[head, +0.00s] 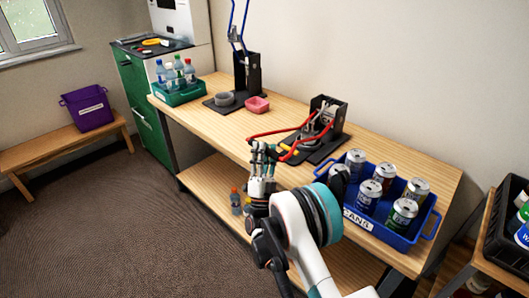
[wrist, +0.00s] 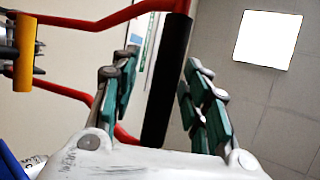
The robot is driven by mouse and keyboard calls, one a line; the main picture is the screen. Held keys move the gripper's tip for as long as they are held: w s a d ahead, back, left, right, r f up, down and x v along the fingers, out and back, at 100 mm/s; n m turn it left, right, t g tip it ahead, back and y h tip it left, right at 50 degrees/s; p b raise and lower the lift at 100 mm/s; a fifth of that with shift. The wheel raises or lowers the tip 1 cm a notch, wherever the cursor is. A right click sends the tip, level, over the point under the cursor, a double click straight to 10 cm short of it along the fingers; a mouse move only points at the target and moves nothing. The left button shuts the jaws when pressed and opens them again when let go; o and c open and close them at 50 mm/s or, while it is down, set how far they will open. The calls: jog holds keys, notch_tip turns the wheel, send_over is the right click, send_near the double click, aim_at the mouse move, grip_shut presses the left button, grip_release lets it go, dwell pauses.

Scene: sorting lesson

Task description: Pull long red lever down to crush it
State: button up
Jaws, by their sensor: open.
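The can crusher (head: 326,116) with the long red lever (head: 275,132) stands on the wooden table. The lever reaches out low, roughly level, toward the table's front edge. In the wrist view its red rods (wrist: 95,20) join a black grip bar (wrist: 168,80). My gripper (head: 262,150) is at the lever's outer end. In the wrist view my gripper (wrist: 160,85) is open, with the black bar showing between its fingers. I cannot tell whether either finger touches the bar. Whether a can sits inside the crusher is unclear.
A blue crate (head: 428,216) of several cans stands right of the crusher. The table's front edge lies near my gripper.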

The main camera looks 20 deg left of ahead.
notch_tip(320, 180, up, 10)
dwell(0.6)
